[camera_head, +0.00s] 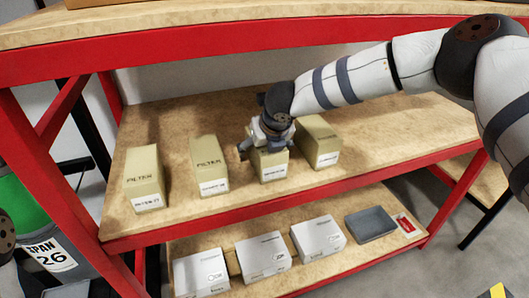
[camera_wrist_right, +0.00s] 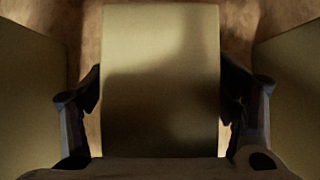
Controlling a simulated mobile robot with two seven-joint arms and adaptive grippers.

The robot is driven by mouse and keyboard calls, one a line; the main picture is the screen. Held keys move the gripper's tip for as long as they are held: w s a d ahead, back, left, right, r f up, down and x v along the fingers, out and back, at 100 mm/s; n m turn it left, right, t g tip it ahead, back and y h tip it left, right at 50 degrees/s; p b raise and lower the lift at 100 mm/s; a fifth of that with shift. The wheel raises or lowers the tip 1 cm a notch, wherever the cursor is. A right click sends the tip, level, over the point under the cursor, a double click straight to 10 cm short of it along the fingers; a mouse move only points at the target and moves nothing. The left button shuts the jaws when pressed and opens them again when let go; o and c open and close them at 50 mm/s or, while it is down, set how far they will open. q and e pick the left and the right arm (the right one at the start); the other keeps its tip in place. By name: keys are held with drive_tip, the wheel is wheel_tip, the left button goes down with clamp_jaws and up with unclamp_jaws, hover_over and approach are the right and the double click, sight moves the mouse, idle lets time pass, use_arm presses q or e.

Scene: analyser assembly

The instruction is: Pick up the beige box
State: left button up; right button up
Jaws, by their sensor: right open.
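Several beige boxes stand in a row on the middle shelf. My right gripper (camera_head: 262,141) reaches down over the third beige box from the left (camera_head: 271,167). In the right wrist view this box (camera_wrist_right: 160,85) fills the middle, with the open fingers of my right gripper (camera_wrist_right: 160,112) on its left and right sides. The far-left beige box (camera_head: 146,180), the second one (camera_head: 210,166) and the rightmost one (camera_head: 319,143) stand apart from it. The gripper and wrist hide the top of the third box. My left gripper is not in view.
The wooden shelf (camera_head: 390,140) with red rails is clear on the right. Neighbouring boxes stand close on both sides of the gripper. The lower shelf holds white boxes (camera_head: 262,256) and a grey tray (camera_head: 371,224).

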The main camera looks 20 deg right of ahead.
drive_tip(key=shift+r, duration=0.2)
drive_tip(key=c, duration=1.4)
